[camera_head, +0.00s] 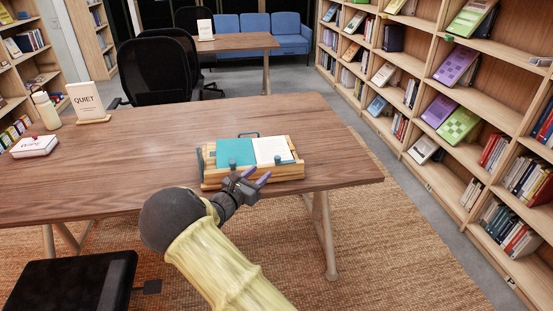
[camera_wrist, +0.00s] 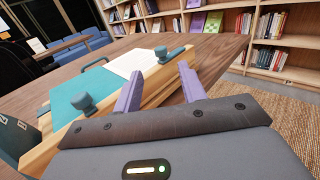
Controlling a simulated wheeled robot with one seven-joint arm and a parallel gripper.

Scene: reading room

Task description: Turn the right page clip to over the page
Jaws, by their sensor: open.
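A wooden book stand (camera_head: 215,181) on the table holds an open book with a teal left page (camera_head: 235,152) and a white right page (camera_head: 272,149). The right page clip (camera_wrist: 165,55) is blue-grey, with a knob and a short bar on the stand's front ledge; its bar appears to lie along the ledge, off the page. The left page clip (camera_wrist: 83,102) stands by the teal page. My gripper (camera_head: 258,175) is at the stand's front, its purple fingers apart and empty. In the wrist view the fingertips (camera_wrist: 161,70) point towards the right clip, apparently without touching it.
The wooden table (camera_head: 130,165) is clear around the stand. A QUIET sign (camera_head: 87,100), a bottle (camera_head: 46,110) and a white box (camera_head: 35,146) stand at its left. A black chair (camera_head: 160,70) is behind it. Bookshelves (camera_head: 410,80) line the right.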

